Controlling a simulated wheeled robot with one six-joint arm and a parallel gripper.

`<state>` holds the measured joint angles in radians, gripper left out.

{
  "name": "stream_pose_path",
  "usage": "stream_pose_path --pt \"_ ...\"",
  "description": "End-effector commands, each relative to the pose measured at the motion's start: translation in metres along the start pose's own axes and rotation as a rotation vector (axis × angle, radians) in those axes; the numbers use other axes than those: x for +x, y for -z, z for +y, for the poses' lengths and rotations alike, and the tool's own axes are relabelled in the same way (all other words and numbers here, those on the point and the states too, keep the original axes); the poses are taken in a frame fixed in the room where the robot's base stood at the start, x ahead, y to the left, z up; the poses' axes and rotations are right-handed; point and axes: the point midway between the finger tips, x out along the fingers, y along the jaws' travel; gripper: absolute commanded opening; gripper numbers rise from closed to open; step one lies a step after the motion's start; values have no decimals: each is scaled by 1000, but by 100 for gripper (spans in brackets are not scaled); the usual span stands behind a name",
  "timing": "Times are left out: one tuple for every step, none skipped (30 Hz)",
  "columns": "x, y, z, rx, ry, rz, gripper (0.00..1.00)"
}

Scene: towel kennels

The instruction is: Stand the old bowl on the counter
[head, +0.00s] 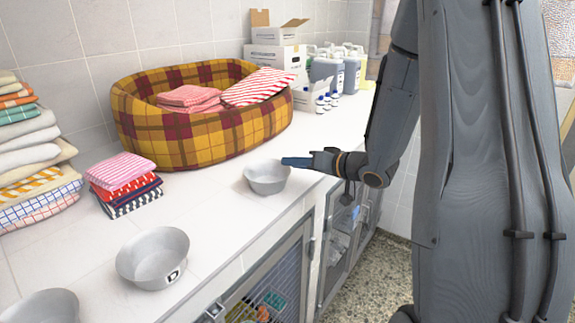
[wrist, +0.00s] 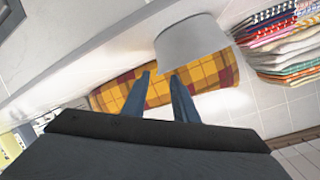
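Three grey metal bowls stand upright on the white counter (head: 200,205) in the head view. The far bowl (head: 267,178) is at the counter's front edge, right beside my gripper (head: 286,161). The middle bowl (head: 153,257) has a dark letter mark on its side. The near bowl (head: 42,308) is cut off by the picture's edge. Which one is the old bowl I cannot tell. In the wrist view, my gripper's two fingers (wrist: 161,75) are apart, with a grey bowl (wrist: 190,48) just beyond their tips. Whether they touch its rim is unclear.
A plaid pet bed (head: 195,125) with folded towels stands behind the far bowl. Towel stacks (head: 125,185) are at the left. Boxes and bottles (head: 335,72) stand at the back. Barred kennel doors (head: 275,280) are below the counter. Counter between the far and middle bowls is clear.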

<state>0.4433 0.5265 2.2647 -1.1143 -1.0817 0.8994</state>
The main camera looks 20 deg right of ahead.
Motion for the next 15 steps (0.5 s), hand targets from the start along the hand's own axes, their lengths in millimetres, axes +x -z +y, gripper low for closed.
stream_pose_path --pt "-12 1 2 -1 -4 4 26" --pt "-18 1 2 0 -4 4 26" --pt "-27 1 2 0 -4 4 26" --pt "-33 1 2 1 -4 4 26" --pt "-39 1 2 1 -4 4 26" --pt "-47 2 2 0 -3 5 26" --pt "-52 1 2 0 -4 4 26" --pt "-57 0 1 0 -3 3 26" --pt "-63 1 2 0 -4 4 26" --pt "-67 1 2 0 -3 3 26" --pt "-71 1 2 1 -3 3 26" --pt "-75 1 1 1 -3 3 26" --pt "-78 1 1 1 -2 2 26" --pt "-80 1 1 1 -2 2 26" --pt "-82 1 1 0 -2 1 26"
